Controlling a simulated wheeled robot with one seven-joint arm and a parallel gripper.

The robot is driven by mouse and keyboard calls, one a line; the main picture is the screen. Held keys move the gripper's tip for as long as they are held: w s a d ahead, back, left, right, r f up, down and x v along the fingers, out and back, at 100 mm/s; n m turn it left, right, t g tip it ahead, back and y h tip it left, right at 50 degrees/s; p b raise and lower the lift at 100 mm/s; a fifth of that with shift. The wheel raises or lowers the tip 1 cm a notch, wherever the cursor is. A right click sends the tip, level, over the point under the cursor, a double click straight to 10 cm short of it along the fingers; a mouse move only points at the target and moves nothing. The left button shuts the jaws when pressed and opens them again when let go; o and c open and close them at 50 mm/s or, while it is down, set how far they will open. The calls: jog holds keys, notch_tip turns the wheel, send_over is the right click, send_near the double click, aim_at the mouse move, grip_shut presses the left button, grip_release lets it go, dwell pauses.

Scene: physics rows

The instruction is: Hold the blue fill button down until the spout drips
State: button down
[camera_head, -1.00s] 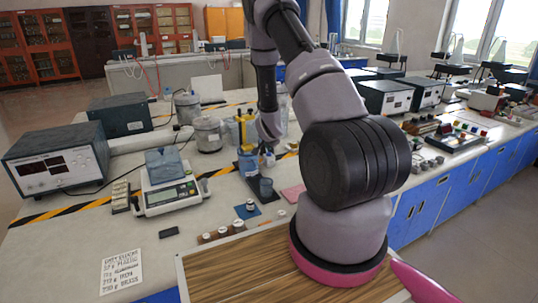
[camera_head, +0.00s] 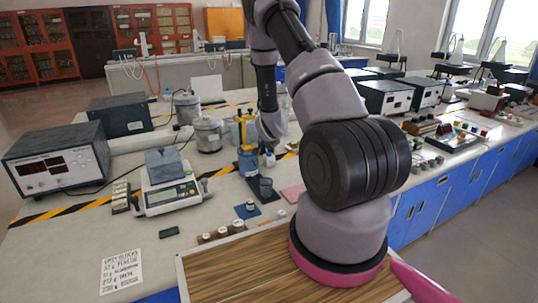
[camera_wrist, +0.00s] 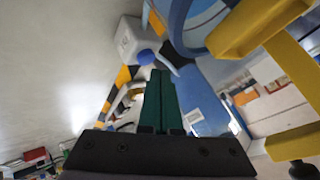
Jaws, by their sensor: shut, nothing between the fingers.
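The blue fill button (camera_wrist: 146,57) is a small round knob on a white housing (camera_wrist: 132,38) in the wrist view. My gripper (camera_wrist: 160,74) is shut and empty, with its two green fingers together. Its tips appear close beside the button; I cannot tell whether they touch it. A yellow frame (camera_wrist: 293,70) and a blue round rim (camera_wrist: 190,22) show near the fingers. My forearm and wrist partly cover that area. I cannot make out the spout or any drip.
A scale (camera_head: 171,190) with a blue container stands left of the dispenser. Metal canisters (camera_head: 208,134) stand behind it. A wooden board (camera_head: 240,267) is nearest me.

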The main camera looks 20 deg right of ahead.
aim_at(269, 156)
jog(key=shift+f, duration=0.2)
jog(key=shift+f, duration=0.25)
jog(key=shift+f, duration=0.45)
dwell(0.8)
dwell(3.2)
jog(key=shift+r, duration=0.9)
jog(key=shift+r, duration=2.5)
